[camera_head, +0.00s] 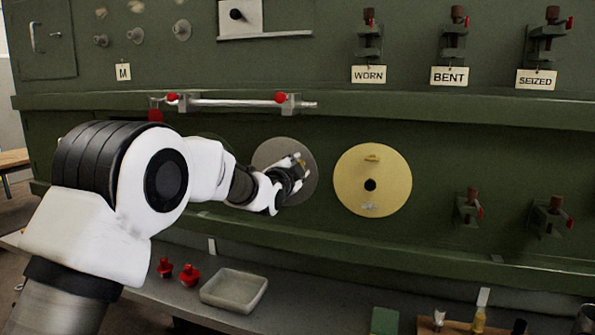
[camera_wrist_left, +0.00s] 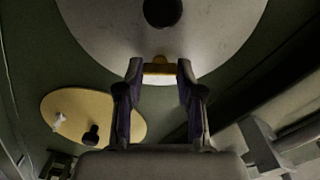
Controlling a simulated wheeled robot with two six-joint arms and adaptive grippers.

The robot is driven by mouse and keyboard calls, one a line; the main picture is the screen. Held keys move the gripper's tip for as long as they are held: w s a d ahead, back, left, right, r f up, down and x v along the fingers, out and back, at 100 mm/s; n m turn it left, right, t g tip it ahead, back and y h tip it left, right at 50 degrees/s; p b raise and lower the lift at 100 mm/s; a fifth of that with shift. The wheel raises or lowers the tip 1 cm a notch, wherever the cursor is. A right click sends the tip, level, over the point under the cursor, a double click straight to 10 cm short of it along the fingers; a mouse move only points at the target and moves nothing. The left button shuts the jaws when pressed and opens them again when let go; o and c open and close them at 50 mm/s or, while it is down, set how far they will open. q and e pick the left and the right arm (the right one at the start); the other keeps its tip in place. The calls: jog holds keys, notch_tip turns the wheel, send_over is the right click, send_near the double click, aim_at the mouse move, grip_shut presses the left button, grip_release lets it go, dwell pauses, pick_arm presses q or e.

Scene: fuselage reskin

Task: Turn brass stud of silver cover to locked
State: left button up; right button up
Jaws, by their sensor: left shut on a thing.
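The silver cover (camera_head: 270,150) is a round grey disc on the green panel, partly hidden behind my left gripper. The stud's exact turn angle is hard to read. My right gripper is not in view.
A rail with red knobs (camera_head: 235,102) runs above. Clamps tagged WORN, BENT and SEIZED (camera_head: 537,79) hang upper right. A grey tray (camera_head: 234,291) and red parts (camera_head: 189,274) lie below.

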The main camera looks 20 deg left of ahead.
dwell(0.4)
pick_arm(q)
jog(key=o, duration=0.9)
jog(key=shift+w, duration=0.1)
jog(key=s, duration=1.2)
jog(key=shift+a, duration=0.25)
jog(key=shift+f, duration=0.1)
